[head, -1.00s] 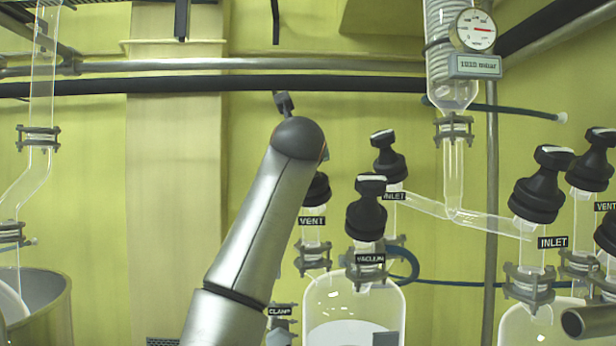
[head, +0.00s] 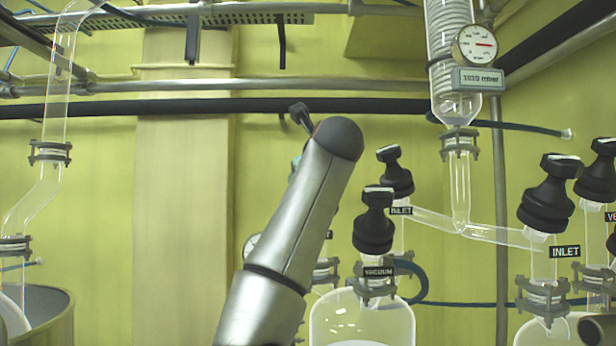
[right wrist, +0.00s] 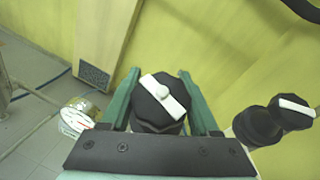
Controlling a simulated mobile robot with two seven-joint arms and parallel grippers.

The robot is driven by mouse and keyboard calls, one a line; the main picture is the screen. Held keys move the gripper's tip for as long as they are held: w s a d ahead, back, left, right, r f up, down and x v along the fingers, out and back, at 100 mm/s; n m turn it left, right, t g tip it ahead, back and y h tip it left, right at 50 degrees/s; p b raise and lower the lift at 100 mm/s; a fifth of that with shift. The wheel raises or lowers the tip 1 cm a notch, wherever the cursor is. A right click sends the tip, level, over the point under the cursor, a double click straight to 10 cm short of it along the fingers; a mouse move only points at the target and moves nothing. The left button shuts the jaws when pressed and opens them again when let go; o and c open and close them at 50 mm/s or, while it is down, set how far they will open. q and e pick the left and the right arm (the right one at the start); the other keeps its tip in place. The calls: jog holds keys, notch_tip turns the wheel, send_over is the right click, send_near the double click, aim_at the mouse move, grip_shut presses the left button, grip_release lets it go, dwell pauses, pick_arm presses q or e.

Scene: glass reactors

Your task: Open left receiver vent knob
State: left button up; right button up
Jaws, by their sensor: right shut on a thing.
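The left receiver's vent knob (right wrist: 163,93) is a black cap with a white bar on top, the bar lying aslant in the right wrist view. My right gripper (right wrist: 158,76) has its green fingers on either side of this knob and is shut on it. In the head view my grey arm hides the vent knob and its label. The black vacuum knob (head: 374,222) and inlet knob (head: 395,172) of the same receiver (head: 362,322) show to the right of the arm. My left gripper is in neither view.
Two black knobs (right wrist: 257,126) stand close to the right of my right gripper. A pressure gauge (head: 475,45) hangs on the coiled glass column. Another receiver with an inlet knob (head: 549,195) is at the right. A bent glass pipe (head: 55,110) runs down the left.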

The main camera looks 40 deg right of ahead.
jog(key=o, duration=1.4)
jog(key=shift+s+a, duration=0.15)
jog(key=shift+s, duration=0.15)
pick_arm(q)
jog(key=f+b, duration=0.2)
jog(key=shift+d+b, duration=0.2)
jog(key=shift+b, duration=0.2)
pick_arm(e)
jog(key=v, duration=1.2)
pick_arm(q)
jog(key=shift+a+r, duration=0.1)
